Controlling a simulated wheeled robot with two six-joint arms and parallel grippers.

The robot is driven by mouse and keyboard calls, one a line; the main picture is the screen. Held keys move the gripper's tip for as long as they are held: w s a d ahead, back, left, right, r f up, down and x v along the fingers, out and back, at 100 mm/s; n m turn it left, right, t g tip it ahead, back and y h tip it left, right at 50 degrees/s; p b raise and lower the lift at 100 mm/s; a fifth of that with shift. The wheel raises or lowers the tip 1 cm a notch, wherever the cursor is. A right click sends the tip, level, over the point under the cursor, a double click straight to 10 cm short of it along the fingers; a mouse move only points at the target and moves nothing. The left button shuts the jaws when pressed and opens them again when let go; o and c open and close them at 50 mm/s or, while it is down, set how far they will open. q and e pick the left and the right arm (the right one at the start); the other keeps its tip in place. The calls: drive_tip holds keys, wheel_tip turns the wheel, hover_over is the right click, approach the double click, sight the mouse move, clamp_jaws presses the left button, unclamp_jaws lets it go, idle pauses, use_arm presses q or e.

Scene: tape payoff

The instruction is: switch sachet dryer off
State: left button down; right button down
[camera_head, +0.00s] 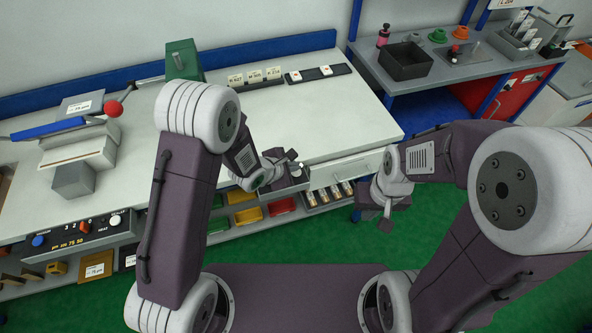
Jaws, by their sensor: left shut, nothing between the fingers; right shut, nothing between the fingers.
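No label naming the sachet dryer is readable, so I cannot tell which device or switch is its own. A panel (80,238) with blue, orange and white knobs and the word HEAT is on the bench front at left. My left gripper (294,159) is shut and empty over the bench's front edge, by a small grey box (290,187); it partly hides this box. My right gripper (386,222) is shut and empty, in front of the bench, over the green floor.
A press with a red-ball lever (113,108) stands at the left of the white bench (330,125). A green box (183,60) and several label cards (255,77) are at the back. Coloured bins (248,216) sit below. A grey side table (440,75) carries a black bin (405,62).

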sight(294, 174)
use_arm(q)
drive_tip(key=shift+f, duration=0.7)
idle(0.3)
drive_tip(key=shift+r+p, duration=0.65)
drive_tip(key=shift+r, duration=0.05)
wheel_tip(294, 174, up, 6)
drive_tip(key=p, duration=0.6)
